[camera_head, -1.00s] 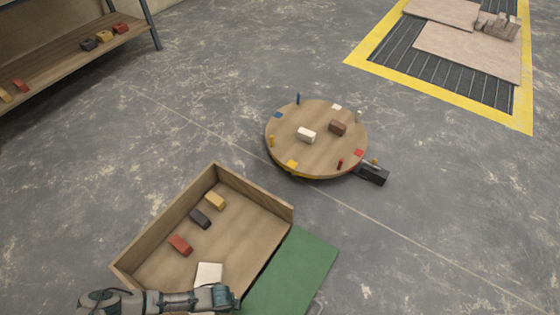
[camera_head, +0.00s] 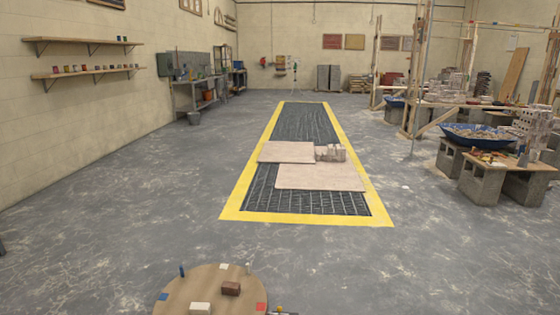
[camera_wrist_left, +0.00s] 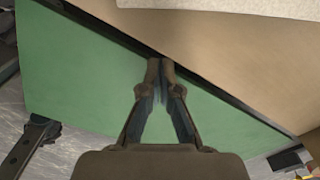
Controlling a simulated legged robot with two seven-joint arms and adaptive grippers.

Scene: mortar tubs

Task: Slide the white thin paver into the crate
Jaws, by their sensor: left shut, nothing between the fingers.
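In the left wrist view my left gripper (camera_wrist_left: 160,65) is shut and empty, with its fingertips close together over the green sheet (camera_wrist_left: 75,75), at the dark edge along the crate's open side. The crate's tan wooden floor (camera_wrist_left: 220,55) lies beyond that edge. A pale strip at the top of this view looks like the white thin paver (camera_wrist_left: 240,8), lying on the crate floor, apart from my fingertips. Most of the paver is cut off by the frame. The head view shows neither crate, paver nor grippers.
A round wooden turntable (camera_head: 190,280) with a brown block (camera_head: 231,288) and a white block (camera_head: 200,308) is at the bottom of the head view. Beyond it lies a yellow-bordered grate (camera_head: 300,205) with boards (camera_head: 320,177) on it. Grey floor around is mostly clear.

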